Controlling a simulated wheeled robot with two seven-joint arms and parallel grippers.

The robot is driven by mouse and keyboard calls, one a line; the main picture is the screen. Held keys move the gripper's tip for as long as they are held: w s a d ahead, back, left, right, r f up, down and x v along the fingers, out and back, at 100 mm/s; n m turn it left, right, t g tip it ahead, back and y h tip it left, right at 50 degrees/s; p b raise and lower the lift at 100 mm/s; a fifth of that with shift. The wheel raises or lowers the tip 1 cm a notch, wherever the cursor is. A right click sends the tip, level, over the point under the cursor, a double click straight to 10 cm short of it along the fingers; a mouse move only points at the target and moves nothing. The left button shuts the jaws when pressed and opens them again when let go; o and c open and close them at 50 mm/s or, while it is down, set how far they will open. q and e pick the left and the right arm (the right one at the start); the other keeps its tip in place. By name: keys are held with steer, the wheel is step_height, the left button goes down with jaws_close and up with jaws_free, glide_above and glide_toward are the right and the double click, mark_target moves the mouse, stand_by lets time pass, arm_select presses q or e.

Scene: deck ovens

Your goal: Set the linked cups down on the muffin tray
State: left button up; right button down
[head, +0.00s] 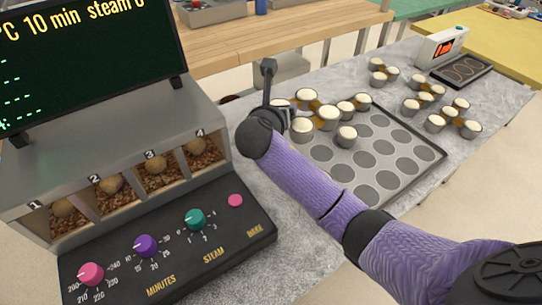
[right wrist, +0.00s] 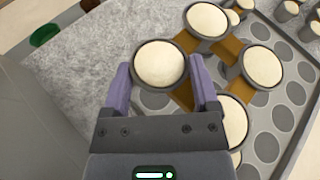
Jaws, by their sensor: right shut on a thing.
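My right gripper (right wrist: 162,82) is shut on one cream-topped grey cup (right wrist: 160,62) of the linked cups. In the right wrist view this cup sits between the two purple fingers, and brown links (right wrist: 229,48) join it to other cups beside it. In the head view the linked cups (head: 328,117) are at the left corner of the muffin tray (head: 437,154), partly hidden by my right gripper (head: 286,117). I cannot tell whether they touch the tray. My left gripper is not in view.
More linked cup groups (head: 437,123) stand on the grey counter right of the tray. A white device (head: 442,46) and a dark coil plate (head: 462,71) are at the far end. The oven control panel (head: 170,250) with knobs stands at left.

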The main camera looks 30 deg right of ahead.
steer(key=f+b, duration=0.2)
steer(key=f, duration=0.3)
steer(key=f+b, duration=0.3)
steer(key=f, duration=0.2)
steer(key=shift+d, duration=0.2)
steer(key=shift+r, duration=0.2)
steer(key=shift+c, duration=1.3)
jaws_free()
steer(key=shift+f, duration=0.1)
steer(key=shift+o, duration=1.3)
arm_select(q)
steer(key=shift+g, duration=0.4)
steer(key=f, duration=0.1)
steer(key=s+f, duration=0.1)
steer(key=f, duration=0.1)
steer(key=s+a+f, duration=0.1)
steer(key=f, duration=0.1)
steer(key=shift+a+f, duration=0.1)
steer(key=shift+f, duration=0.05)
